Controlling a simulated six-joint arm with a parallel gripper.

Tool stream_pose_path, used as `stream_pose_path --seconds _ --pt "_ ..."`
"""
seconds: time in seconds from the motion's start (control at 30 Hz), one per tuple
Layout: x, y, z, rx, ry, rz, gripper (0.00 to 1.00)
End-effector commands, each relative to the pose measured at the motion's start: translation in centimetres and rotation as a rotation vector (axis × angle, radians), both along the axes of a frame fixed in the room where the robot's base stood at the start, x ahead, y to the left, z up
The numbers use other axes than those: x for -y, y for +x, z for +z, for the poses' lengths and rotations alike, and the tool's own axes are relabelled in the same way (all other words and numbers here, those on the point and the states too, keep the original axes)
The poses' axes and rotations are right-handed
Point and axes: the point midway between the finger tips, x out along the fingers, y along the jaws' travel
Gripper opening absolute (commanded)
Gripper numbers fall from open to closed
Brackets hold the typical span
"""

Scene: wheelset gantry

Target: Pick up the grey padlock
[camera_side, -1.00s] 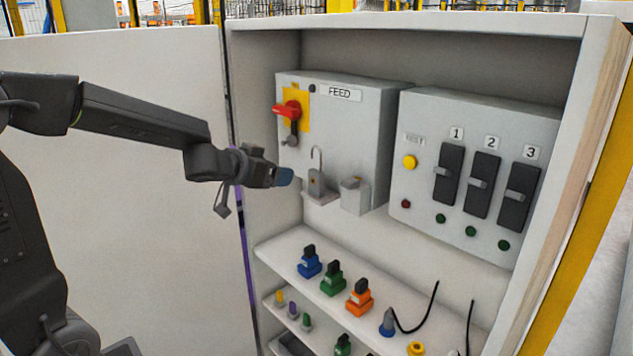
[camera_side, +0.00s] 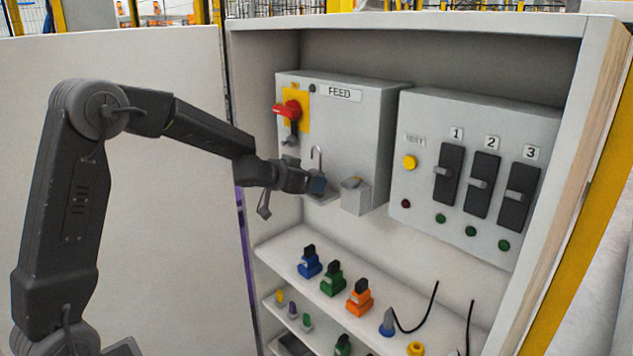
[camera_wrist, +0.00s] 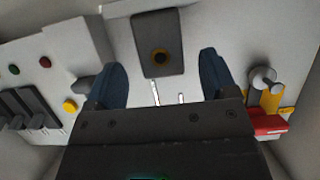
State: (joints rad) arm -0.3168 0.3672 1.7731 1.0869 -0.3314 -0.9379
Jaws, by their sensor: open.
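The grey padlock stands on a small shelf (camera_side: 329,200) on the front of the FEED box. In the side view its raised shackle (camera_side: 317,148) shows above my gripper (camera_side: 317,185), and my fingers cover most of its body. My gripper (camera_wrist: 162,63) is open, with one blue finger on each side of the block in the picture. I see gaps on both sides and cannot tell how deep the fingers reach around it.
A grey block-shaped holder (camera_side: 355,197) stands just right of the padlock. The red switch handle (camera_side: 287,110) on a yellow plate is above left. The panel with three black switches (camera_side: 483,185) is farther right. Coloured plugs stand on the shelf (camera_side: 290,250) below.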

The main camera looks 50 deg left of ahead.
Motion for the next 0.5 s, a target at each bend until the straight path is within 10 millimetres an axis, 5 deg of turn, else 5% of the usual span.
stream_pose_path --seconds 0.23,0.5 --pt "-0.1 3.3 -1.5 -0.001 0.000 -0.001 0.79" --pt "-0.1 3.9 -1.6 0.000 -0.001 0.001 0.79"
